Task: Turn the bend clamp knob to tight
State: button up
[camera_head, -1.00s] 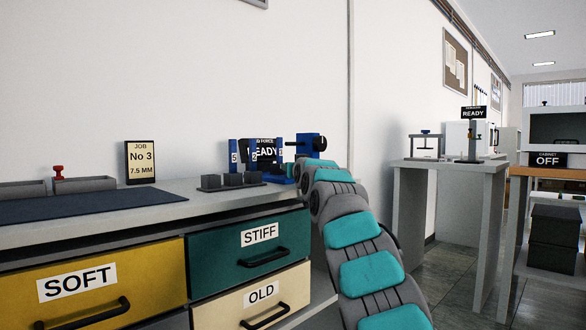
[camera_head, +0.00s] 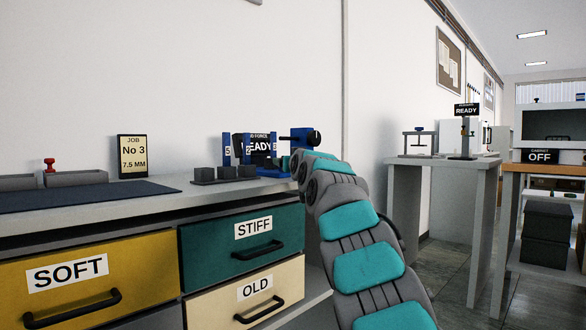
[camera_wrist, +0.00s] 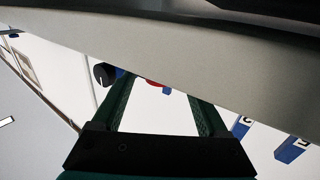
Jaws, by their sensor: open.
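A blue bending device (camera_head: 298,139) stands at the right end of the bench, against the wall. A round black knob (camera_head: 314,137) sits on its right side; I cannot read a tight mark on it. In the wrist view a black knob (camera_wrist: 104,74) with blue beside it shows just left of my left finger. My gripper (camera_wrist: 160,90) is open, its dark green fingers apart with nothing clearly held. A pale grey surface covers the fingertips, and a bit of red shows between the fingers. In the head view my arm hides the gripper and the device's lower part.
Numbered blue posts (camera_head: 227,149) and a dark block rack (camera_head: 222,175) stand left of the device, before a READY sign (camera_head: 257,146). A dark mat (camera_head: 90,195) lies farther left. Drawers marked SOFT, STIFF (camera_head: 243,243) and OLD are below. Another bench (camera_head: 445,162) stands right.

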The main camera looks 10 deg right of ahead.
jog(key=shift+s+d+r, duration=0.1)
jog(key=shift+s+d, duration=0.05)
jog(key=shift+s, duration=2.35)
